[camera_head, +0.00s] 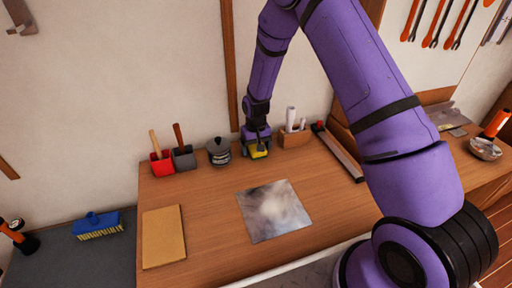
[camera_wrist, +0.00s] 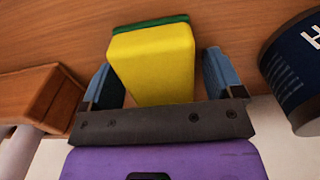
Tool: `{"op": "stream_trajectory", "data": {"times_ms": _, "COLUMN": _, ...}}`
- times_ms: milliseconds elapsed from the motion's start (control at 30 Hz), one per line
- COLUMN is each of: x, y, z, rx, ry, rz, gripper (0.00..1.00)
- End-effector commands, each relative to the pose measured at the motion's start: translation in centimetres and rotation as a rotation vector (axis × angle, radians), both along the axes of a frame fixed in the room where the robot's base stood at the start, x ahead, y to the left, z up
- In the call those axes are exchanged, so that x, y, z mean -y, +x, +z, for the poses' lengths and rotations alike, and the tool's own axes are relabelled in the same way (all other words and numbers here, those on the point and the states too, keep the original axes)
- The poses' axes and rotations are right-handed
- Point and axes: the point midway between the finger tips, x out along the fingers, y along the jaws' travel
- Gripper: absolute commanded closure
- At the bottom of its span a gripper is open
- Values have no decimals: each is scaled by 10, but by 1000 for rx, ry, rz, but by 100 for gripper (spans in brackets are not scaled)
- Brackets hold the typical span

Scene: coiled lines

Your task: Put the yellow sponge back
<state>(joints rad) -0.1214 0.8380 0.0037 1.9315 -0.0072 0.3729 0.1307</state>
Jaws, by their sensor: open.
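The yellow sponge (camera_wrist: 153,62) with a green layer along its far edge rests on the wooden workbench (camera_head: 200,215). In the head view the sponge (camera_head: 258,154) is near the back of the bench, between a dark pot and a wooden block holder. My gripper (camera_wrist: 160,85) is open, with one finger on each side of the sponge. A gap shows between the sponge and the right finger; the left finger is close to it, and I cannot tell if it touches. In the head view my gripper (camera_head: 258,145) partly covers the sponge.
A dark lidded pot (camera_head: 219,152) stands just left of my gripper. The wooden holder (camera_head: 295,137) with white rolls stands just right. Red (camera_head: 162,163) and dark (camera_head: 184,158) bins are farther left. A shiny metal sheet (camera_head: 273,210) and a tan board (camera_head: 163,237) lie in front.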

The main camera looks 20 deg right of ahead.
Motion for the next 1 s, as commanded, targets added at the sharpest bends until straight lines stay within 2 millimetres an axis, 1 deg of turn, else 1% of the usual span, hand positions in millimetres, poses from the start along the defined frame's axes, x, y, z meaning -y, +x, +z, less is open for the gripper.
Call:
{"op": "stream_trajectory", "data": {"times_ms": 167, "x": 0, "y": 1, "z": 14, "rx": 1, "ry": 0, "rz": 0, "gripper": 14}}
{"op": "stream_trajectory", "data": {"times_ms": 267, "x": 0, "y": 1, "z": 31, "rx": 3, "ry": 0, "rz": 0, "gripper": 14}}
{"op": "stream_trajectory", "data": {"times_ms": 500, "x": 0, "y": 1, "z": 80, "rx": 5, "ry": 1, "rz": 0, "gripper": 14}}
{"op": "stream_trajectory", "data": {"times_ms": 700, "x": 0, "y": 1, "z": 110, "rx": 3, "ry": 0, "rz": 0, "gripper": 14}}
{"op": "stream_trajectory", "data": {"times_ms": 833, "x": 0, "y": 0, "z": 119, "rx": 1, "ry": 0, "rz": 0, "gripper": 14}}
{"op": "stream_trajectory", "data": {"times_ms": 1000, "x": 0, "y": 0, "z": 123, "rx": 0, "ry": 0, "rz": 0, "gripper": 14}}
